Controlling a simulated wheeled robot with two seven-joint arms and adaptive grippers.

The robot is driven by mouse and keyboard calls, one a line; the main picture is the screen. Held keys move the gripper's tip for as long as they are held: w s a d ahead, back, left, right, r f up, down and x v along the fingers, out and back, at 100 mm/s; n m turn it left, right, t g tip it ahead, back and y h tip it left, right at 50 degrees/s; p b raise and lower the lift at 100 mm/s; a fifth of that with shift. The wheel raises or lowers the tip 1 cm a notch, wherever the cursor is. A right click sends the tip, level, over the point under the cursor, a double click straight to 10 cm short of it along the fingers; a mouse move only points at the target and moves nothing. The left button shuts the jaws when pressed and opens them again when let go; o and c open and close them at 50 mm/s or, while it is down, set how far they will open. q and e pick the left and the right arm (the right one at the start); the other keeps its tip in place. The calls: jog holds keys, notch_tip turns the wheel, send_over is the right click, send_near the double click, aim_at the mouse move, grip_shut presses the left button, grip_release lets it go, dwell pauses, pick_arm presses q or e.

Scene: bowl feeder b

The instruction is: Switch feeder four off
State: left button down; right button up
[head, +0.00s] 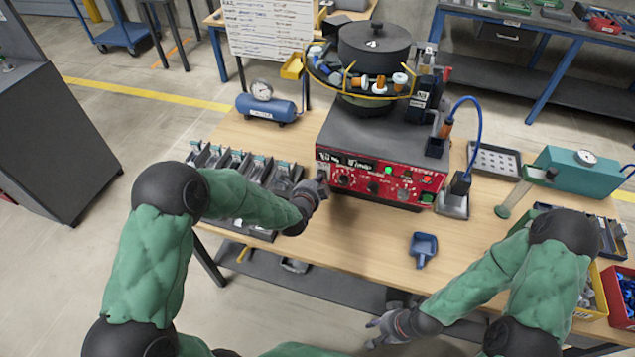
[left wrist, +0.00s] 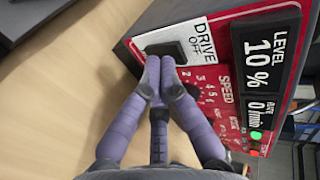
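The feeder (head: 373,150) stands on the wooden table, with a mark like a 4 on its dark lid (head: 373,44) and a red front panel. In the left wrist view a black switch (left wrist: 166,47) sits on a white plate (left wrist: 196,42) lettered DRIVE and OFF. Its exact tilt is unclear. My left gripper (head: 322,186) is at the panel's left end. In the left wrist view its fingers (left wrist: 160,64) are together and empty, tips at the switch's lower edge; contact cannot be told. The display (left wrist: 264,55) reads LEVEL 10 %, rate 0. My right gripper (head: 374,333) hangs near the table's front edge, too small to judge.
A row of grey bins (head: 243,172) lies left of the feeder. A blue air tank (head: 268,108) stands behind them. A blue scoop (head: 423,247) lies in front. A grey box with a blue cable (head: 455,200) stands right of the panel.

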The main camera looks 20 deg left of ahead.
dwell(0.3)
pick_arm(q)
jog(key=shift+w+r+p, duration=0.15)
jog(key=shift+w+p, duration=0.15)
jog(key=shift+w, duration=0.1)
pick_arm(e)
jog(key=shift+r, duration=0.3)
pick_arm(q)
jog(key=shift+r, duration=0.2)
pick_arm(e)
jog(key=shift+r, duration=0.1)
pick_arm(q)
jog(key=shift+r+p, duration=0.65)
pick_arm(e)
jog(key=shift+r, duration=0.55)
